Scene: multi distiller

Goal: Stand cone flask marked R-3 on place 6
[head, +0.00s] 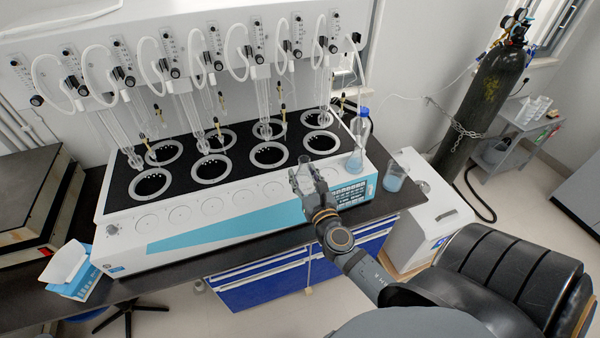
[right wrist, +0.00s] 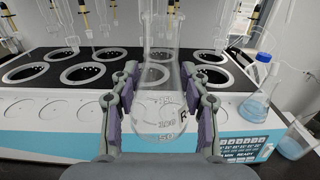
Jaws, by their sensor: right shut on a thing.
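My right gripper (head: 307,180) is shut on a clear, empty-looking cone flask (head: 304,162). In the right wrist view the fingers (right wrist: 160,107) clasp the flask (right wrist: 160,72) from both sides, and it looks roughly upright. Its print shows 150, 100, 50 and a letter R; the rest of the mark is hidden by a finger. The flask is over the right part of the distiller's white front ledge (head: 228,219), which bears a row of round places (head: 243,198). The place behind the flask and gripper is hidden. I cannot tell whether the flask touches the ledge. My left gripper is not in view.
A blue-capped bottle (head: 358,140) stands right of the flask, by the control panel (head: 351,193). A beaker with blue liquid (head: 396,178) stands further right. Heating wells (head: 211,169) and glass tubes rise behind. The ledge left of the gripper is clear.

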